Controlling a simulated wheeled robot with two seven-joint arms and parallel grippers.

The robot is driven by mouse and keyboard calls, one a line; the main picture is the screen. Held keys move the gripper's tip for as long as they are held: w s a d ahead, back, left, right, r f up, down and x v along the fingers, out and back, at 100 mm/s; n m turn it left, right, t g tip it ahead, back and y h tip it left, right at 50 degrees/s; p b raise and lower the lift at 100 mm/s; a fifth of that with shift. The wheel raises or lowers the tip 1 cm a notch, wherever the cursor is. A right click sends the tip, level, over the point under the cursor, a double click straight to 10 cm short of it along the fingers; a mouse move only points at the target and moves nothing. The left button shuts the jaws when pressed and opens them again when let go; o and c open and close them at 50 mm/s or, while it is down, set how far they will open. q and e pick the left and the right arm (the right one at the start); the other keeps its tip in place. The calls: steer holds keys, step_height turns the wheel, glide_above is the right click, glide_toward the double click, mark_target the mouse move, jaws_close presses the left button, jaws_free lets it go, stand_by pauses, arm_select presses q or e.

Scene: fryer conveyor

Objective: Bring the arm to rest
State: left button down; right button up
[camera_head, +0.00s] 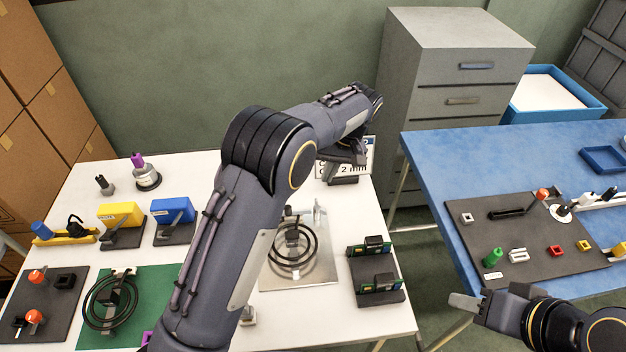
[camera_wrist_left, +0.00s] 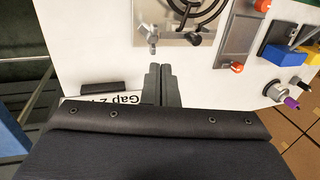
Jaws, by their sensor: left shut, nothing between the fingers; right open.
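My left arm (camera_head: 225,230) reaches up across the white table and bends to the right at its elbow. My left gripper (camera_head: 343,157) is at the table's far right corner, in front of a sign (camera_head: 362,160). In the left wrist view its fingers (camera_wrist_left: 162,82) are together with nothing between them, over the white table top. The sign also shows there (camera_wrist_left: 105,101), partly hidden behind the wrist. My right gripper (camera_head: 465,303) is at the lower right, in front of the blue table, open and empty, with one finger showing clearly.
The white table (camera_head: 85,185) holds a metal plate (camera_head: 322,272) with black rings, a green mat (camera_head: 155,285), and yellow and blue blocks. The blue table (camera_head: 430,150) holds a dark board (camera_head: 460,235) with small parts. A grey drawer cabinet (camera_head: 425,60) stands behind. A gap separates the tables.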

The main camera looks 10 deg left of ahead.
arm_select(q)
steer(key=s+a+r+t+h, duration=0.2)
steer(key=s+a+r+h, duration=0.4)
steer(key=s+a+r, duration=0.7)
steer(key=s+a+f+t, duration=0.1)
steer(key=s+t, duration=0.1)
steer(key=s, duration=0.8)
steer(key=s+a+f+m+t, duration=0.1)
steer(key=s+f+t, duration=0.1)
steer(key=s, duration=0.8)
steer(key=shift+f+m+t+h, duration=0.2)
steer(key=shift+m+t+h, duration=0.1)
steer(key=shift+h, duration=0.1)
